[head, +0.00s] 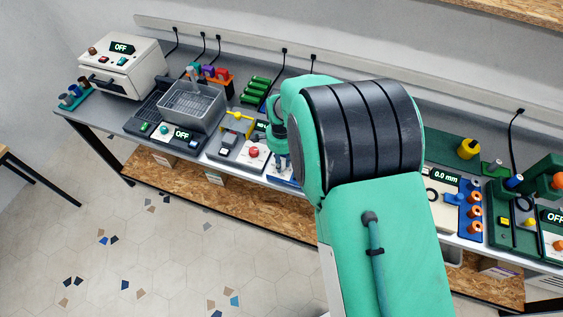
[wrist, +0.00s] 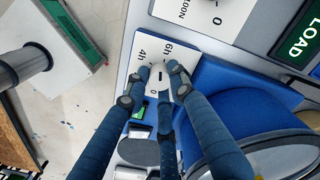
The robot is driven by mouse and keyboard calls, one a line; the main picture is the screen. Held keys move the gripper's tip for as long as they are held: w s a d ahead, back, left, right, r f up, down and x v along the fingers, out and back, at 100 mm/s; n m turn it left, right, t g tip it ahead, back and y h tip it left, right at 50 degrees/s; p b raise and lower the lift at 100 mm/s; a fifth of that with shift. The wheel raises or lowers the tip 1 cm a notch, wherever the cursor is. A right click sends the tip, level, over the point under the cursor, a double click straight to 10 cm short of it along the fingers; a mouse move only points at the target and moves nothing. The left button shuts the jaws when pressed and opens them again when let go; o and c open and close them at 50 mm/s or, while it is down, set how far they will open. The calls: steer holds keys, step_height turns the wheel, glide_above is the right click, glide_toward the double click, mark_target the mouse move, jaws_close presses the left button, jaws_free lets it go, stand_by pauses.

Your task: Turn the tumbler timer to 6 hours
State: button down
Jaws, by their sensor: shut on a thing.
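The tumbler timer is a blue unit (wrist: 222,88) with a white dial plate (wrist: 143,48) marked "4h" and "6h" in the wrist view. The fingers of my gripper (wrist: 157,76) are closed around a small pale knob (wrist: 158,68) on that plate. The fingers cover part of the knob and dial, so I cannot tell exactly which mark it points to. In the head view my gripper (head: 281,160) is down at the blue timer (head: 284,180), which my arm mostly hides.
A "LOAD" display (wrist: 297,42) is at the upper right of the wrist view. In the head view, a unit with a yellow handle (head: 237,125) and red button stands left of my gripper. The tiled floor in front is open.

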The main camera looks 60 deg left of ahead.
steer(key=shift+a+r+m, duration=0.1)
steer(key=shift+m, duration=1.4)
steer(key=c, duration=1.5)
jaws_free()
steer(key=shift+o, duration=0.2)
step_height(320, 180, up, 12)
steer(key=shift+w, duration=0.1)
